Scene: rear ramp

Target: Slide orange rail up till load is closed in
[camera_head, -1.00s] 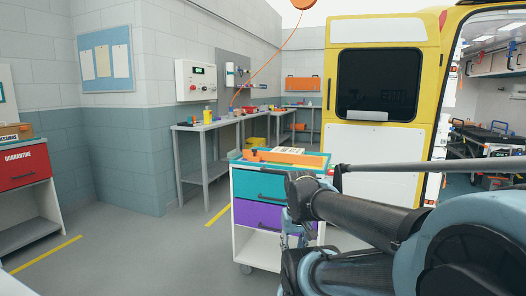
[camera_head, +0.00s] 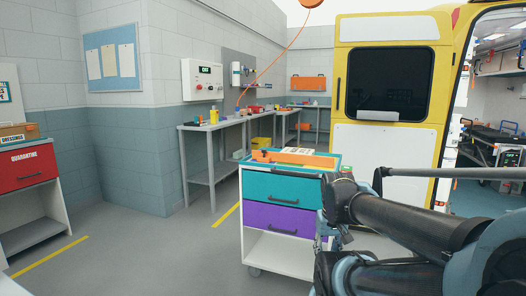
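I cannot make out an orange rail on any load carrier in this view. A dark stretcher-like carrier (camera_head: 492,136) shows partly inside the open vehicle at the right edge; its details are too small to tell. An orange flat piece (camera_head: 305,158) lies on top of the teal and purple drawer cart (camera_head: 284,186); I cannot tell whether it is a rail. My folded arm fills the lower right and covers part of the cart's right side. My gripper's fingers are not visible.
A yellow vehicle door (camera_head: 386,84) stands open behind the cart. A grey workbench (camera_head: 206,128) with small items runs along the wall. A red-drawer cabinet (camera_head: 28,170) stands at far left. The grey floor (camera_head: 150,245) at left and centre is clear.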

